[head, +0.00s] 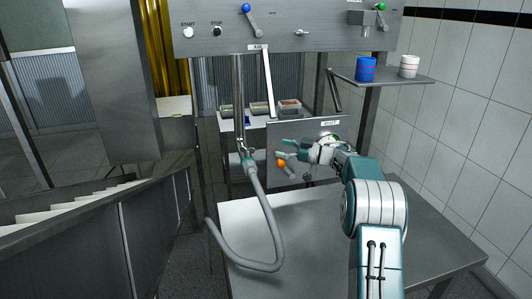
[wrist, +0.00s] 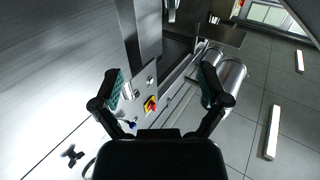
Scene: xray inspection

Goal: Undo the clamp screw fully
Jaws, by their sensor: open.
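My gripper (head: 283,148) is open and empty in the head view, its fingers reaching left in front of the lower labelled panel (head: 333,139). An orange ball knob (head: 281,163) on that panel is just below the fingertips; I cannot tell whether they touch. No part is clearly marked as the clamp screw. A small winged handle (head: 302,33) is on the upper grey panel, well above my gripper. In the wrist view my gripper (wrist: 162,88) has its fingers wide apart with nothing between them. A dark winged knob (wrist: 72,155) shows at lower left there.
The upper panel (head: 300,44) carries a blue-ball lever (head: 246,8) and a green-ball lever (head: 380,7). A grey hose (head: 270,215) hangs over the steel table (head: 330,230). A blue cup (head: 365,69) and a white cup (head: 408,67) stand on the right shelf (head: 385,77).

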